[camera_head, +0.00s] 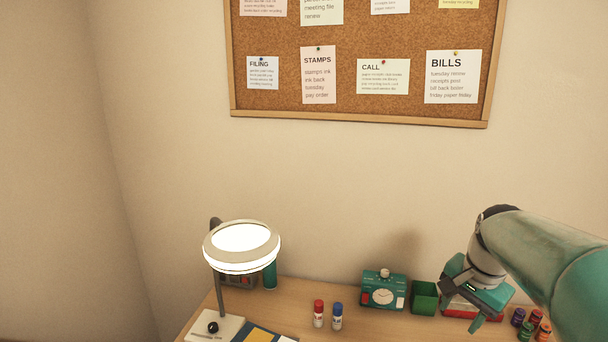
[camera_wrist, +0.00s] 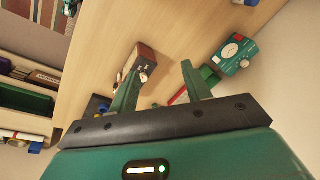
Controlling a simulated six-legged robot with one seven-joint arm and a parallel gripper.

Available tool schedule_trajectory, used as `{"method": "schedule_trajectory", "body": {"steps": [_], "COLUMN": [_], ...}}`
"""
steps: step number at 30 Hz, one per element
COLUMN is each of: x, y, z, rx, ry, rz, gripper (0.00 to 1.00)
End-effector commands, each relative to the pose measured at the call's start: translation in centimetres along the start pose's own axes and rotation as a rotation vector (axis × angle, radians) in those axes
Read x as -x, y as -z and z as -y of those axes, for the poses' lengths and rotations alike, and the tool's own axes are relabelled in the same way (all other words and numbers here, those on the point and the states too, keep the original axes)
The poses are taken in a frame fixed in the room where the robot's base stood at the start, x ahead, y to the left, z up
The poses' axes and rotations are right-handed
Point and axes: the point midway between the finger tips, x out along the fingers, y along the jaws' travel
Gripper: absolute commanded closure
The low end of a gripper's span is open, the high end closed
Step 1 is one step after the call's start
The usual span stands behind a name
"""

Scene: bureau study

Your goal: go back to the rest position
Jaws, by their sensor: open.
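My gripper (camera_head: 464,308) is at the lower right of the head view, above the back right part of the wooden desk (camera_head: 290,291). In the wrist view its two green fingers (camera_wrist: 162,68) stand apart with nothing held between them. My arm comes in from the right edge of the head view. Behind and below the gripper is a red, white and green item (camera_head: 462,306), partly hidden by it.
A lit ring lamp (camera_head: 219,266) stands at the desk's left. A red-capped tube (camera_head: 318,315) and a blue-capped tube (camera_head: 337,317) stand mid-desk. Several coloured spools (camera_head: 531,325) are at right. A brown box (camera_wrist: 147,60) shows in the wrist view. A corkboard (camera_head: 340,105) hangs above.

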Motion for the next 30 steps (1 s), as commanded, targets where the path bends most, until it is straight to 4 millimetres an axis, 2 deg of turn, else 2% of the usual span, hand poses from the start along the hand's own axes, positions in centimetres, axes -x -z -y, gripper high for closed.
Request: {"method": "schedule_trajectory", "body": {"steps": [1,6,15,18,21,30], "x": [0.8,2.4,3.0,2.8,2.5,2.4], "y": [-2.1,-8.4,-18.3,-20.4,-21.5,-21.8], "z": [0.4,0.8,-0.7,-1.4,-1.8,-2.0], "rx": [0.075,0.344,0.801,0.911,0.975,0.998], "ry": [0.024,0.079,0.136,0.140,0.140,0.139], "rz": [-0.014,-0.069,-0.207,-0.249,-0.275,-0.283], "gripper": [0.52,0.52,0.52,0.52,0.52,0.52]}}
